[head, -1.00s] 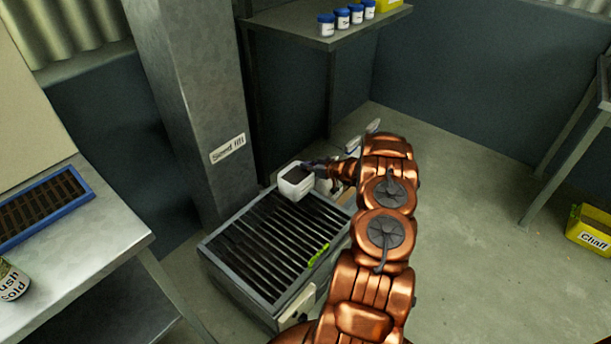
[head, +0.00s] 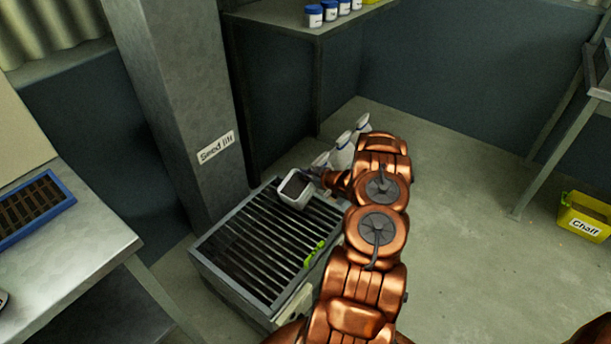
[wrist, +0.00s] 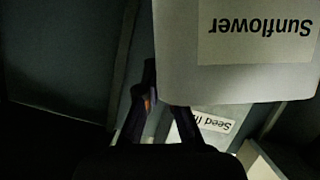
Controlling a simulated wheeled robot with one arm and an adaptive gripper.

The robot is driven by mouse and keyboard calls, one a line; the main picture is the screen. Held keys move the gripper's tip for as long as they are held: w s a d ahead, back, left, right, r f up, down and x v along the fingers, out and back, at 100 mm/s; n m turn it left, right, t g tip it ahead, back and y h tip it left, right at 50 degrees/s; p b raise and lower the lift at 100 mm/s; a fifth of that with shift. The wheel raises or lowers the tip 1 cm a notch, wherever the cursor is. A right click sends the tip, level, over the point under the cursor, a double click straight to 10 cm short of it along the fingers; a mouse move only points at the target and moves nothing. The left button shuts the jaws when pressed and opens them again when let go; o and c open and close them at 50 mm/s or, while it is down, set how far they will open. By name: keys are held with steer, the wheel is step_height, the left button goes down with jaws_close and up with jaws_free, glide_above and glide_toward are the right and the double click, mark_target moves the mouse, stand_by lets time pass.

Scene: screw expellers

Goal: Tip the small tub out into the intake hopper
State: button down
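The small tub (head: 296,203) is white with dark contents and is above the far part of the intake hopper (head: 228,228), a low grey box topped with dark slats. In the wrist view the tub (wrist: 176,70) fills the upper right, and its "Sunflower" label reads upside down. My gripper (head: 318,178) is at the tub's right side in the head view and appears shut on it. Its dark fingers (wrist: 163,98) meet the tub's edge in the wrist view. The tub's opening faces up and towards the head camera. I see nothing falling from it.
A grey column (head: 180,90) labelled "Seed lift" stands behind the hopper. A bright green item (head: 315,252) lies on the hopper's right edge. White bottles (head: 343,150) stand beyond my gripper. A yellow "Chaff" bin (head: 584,217) is at the right, past open floor.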

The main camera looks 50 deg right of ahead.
steer(key=shift+a+n+t+h+b, duration=0.35)
steer(key=shift+n+h+b, duration=0.6)
steer(key=shift+b, duration=2.95)
steer(key=a+n+b, duration=0.1)
steer(key=b, duration=0.4)
steer(key=a+n+h+b, duration=0.1)
steer(key=b, duration=0.4)
steer(key=a+n+t+b, duration=0.1)
steer(key=n+b, duration=0.1)
steer(key=b, duration=0.3)
steer(key=shift+s+a+r+h+b, duration=0.15)
steer(key=shift+s+a+h+b, duration=0.1)
steer(key=shift+a+b, duration=0.15)
steer(key=shift+s+a+n+t+h+b, duration=0.15)
steer(key=shift+a+n+t+h+b, duration=0.2)
steer(key=shift+a+n+b, duration=1)
steer(key=shift+s+a+n+t+h+b, duration=0.15)
steer(key=shift+a+n+t+h+b, duration=0.2)
steer(key=shift+b, duration=1.9)
steer(key=shift+w+a, duration=0.1)
